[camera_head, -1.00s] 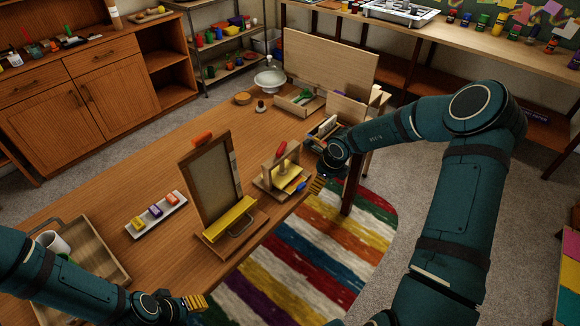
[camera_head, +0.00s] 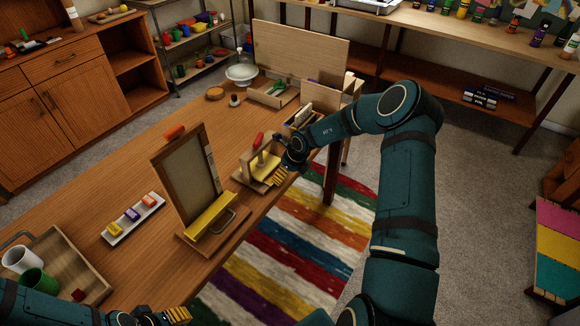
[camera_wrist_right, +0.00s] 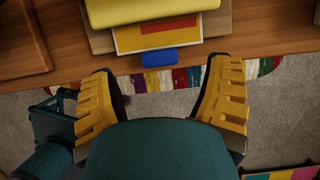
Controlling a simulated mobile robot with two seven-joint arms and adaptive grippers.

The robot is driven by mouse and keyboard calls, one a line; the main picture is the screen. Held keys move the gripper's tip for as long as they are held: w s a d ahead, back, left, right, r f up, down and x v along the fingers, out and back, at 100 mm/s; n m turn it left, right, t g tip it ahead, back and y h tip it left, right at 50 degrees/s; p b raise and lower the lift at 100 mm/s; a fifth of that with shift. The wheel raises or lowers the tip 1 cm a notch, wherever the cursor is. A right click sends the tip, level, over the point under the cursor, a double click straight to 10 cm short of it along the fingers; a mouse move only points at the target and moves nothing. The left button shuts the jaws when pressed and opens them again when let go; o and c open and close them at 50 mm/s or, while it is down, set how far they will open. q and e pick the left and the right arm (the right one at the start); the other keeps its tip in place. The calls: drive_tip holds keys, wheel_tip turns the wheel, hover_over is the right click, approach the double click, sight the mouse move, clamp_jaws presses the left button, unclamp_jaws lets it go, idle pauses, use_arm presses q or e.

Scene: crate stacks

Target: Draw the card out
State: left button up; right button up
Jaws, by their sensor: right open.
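The card (camera_wrist_right: 158,36), yellow and red with a blue tab (camera_wrist_right: 158,60) at its near end, sticks out from under a yellow block in the right wrist view. It lies in a small wooden stand (camera_head: 243,175) with a red-topped handle at the table's right edge. My right gripper (camera_wrist_right: 160,75) is open and empty, its fingers on either side of the tab's line and short of it. In the head view my right gripper (camera_head: 281,174) is beside the stand and hides the card's end. My left gripper (camera_head: 172,315) is at the bottom edge; its opening is unclear.
A framed board with a yellow bar (camera_head: 210,214) stands left of the wooden stand. A tray of coloured blocks (camera_head: 133,219) and a wooden tray with cups (camera_head: 87,272) are further left. A wooden box (camera_head: 272,94) and upright panel stand behind.

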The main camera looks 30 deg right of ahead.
drive_tip(key=shift+x, duration=1.6)
drive_tip(key=c, duration=1.3)
drive_tip(key=shift+o, duration=0.2)
drive_tip(key=shift+r+p, duration=0.15)
drive_tip(key=shift+p, duration=0.15)
